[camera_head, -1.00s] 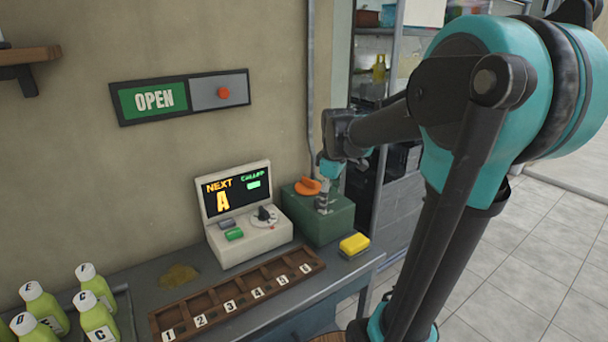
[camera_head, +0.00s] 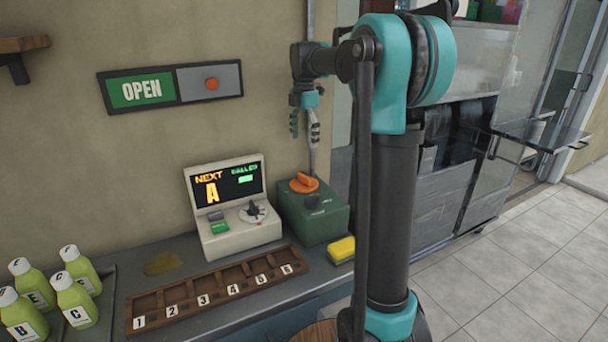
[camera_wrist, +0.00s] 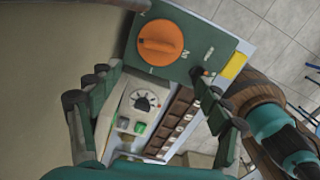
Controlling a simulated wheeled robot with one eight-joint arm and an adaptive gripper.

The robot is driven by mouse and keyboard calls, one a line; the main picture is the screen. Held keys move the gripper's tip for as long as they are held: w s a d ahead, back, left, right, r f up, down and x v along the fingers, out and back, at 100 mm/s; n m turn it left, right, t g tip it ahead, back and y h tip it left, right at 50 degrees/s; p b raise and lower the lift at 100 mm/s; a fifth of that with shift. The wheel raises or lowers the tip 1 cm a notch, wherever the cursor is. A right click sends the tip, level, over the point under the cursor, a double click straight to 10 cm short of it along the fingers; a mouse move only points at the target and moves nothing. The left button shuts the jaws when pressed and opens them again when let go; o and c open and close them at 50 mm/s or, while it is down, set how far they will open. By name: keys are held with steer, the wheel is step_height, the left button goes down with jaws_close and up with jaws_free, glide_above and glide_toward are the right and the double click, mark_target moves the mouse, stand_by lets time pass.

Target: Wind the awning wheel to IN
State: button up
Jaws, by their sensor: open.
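An orange knob (camera_head: 303,183) sits on top of a green box (camera_head: 318,225) at the right end of the counter. I cannot make out a wheel marked as the awning's. My gripper (camera_head: 304,136) is open and empty, pointing down above the green box and apart from it. Its spread fingers also show in the wrist view (camera_wrist: 154,95).
Left of the green box stands a white console (camera_head: 240,232) with a screen and dial. A yellow sponge-like block (camera_head: 341,250) lies to the right. A wooden tray (camera_head: 215,310) with numbered slots runs in front. Several bottles (camera_head: 77,304) stand at left. An OPEN sign (camera_head: 142,91) hangs on the wall.

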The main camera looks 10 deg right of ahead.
mark_target(304, 176)
step_height(304, 176, down, 14)
steer(key=shift+r, duration=0.25)
steer(key=shift+c, duration=0.4)
steer(key=c, duration=1.1)
